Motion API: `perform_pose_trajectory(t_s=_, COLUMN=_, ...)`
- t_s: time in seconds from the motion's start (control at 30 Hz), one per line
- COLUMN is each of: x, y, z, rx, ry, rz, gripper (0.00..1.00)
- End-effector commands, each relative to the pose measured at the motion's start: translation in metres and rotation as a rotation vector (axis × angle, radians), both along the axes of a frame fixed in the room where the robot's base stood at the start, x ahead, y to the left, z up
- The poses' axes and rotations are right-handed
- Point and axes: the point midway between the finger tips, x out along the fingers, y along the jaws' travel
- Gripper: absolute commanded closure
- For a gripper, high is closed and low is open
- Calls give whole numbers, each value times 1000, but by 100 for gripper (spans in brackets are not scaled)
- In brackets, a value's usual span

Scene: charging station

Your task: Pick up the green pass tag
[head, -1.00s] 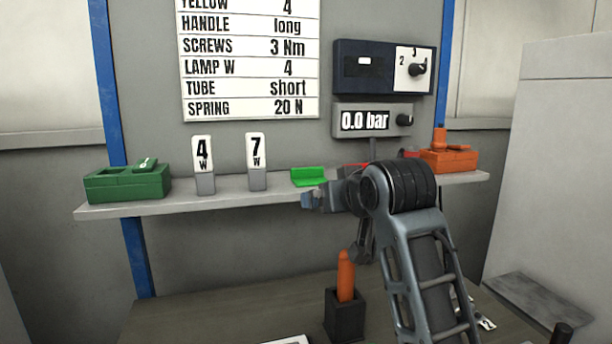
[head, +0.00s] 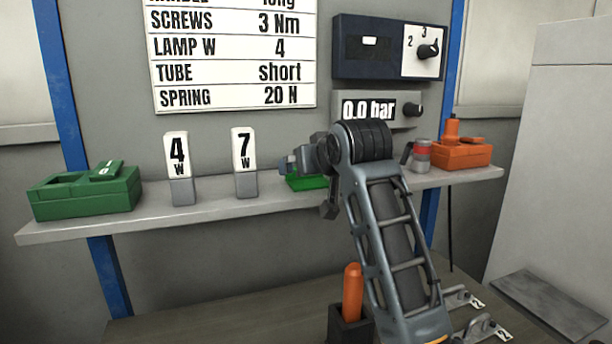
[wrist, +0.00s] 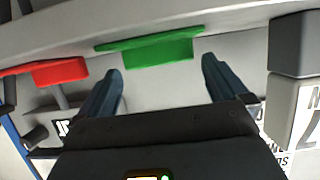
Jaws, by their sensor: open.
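The green pass tag (head: 306,183) is a flat green piece on the wall shelf, right of the "7 W" block. My arm partly hides it in the head view. In the wrist view the green tag (wrist: 160,50) lies at the shelf edge, just beyond and between my fingertips. My gripper (wrist: 161,76) is open, with a finger on either side and nothing between the pads. In the head view my gripper (head: 290,164) is over the shelf close to the tag; contact cannot be told.
A red piece (wrist: 60,71) is beside the tag in the wrist view. The "7 W" block (head: 245,165), "4 W" block (head: 180,170) and green box (head: 85,193) stand left on the shelf (head: 215,208). An orange box (head: 462,155) is at right; an orange handle (head: 352,290) stands below.

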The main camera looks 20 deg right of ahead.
Motion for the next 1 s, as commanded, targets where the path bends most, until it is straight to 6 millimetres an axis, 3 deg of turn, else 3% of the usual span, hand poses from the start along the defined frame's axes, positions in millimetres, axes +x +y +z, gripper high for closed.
perform_pose_trajectory(t_s=0.23, x=30, y=-1, z=-13, rx=0, ry=2, rz=0, gripper=0)
perform_pose_trajectory(t_s=0.57, x=35, y=-1, z=-16, rx=0, ry=0, rz=0, gripper=1)
perform_pose_trajectory(t_s=0.9, x=35, y=-1, z=-15, rx=0, ry=0, rz=0, gripper=34)
perform_pose_trajectory(t_s=1.0, x=34, y=-1, z=-15, rx=0, ry=0, rz=0, gripper=35)
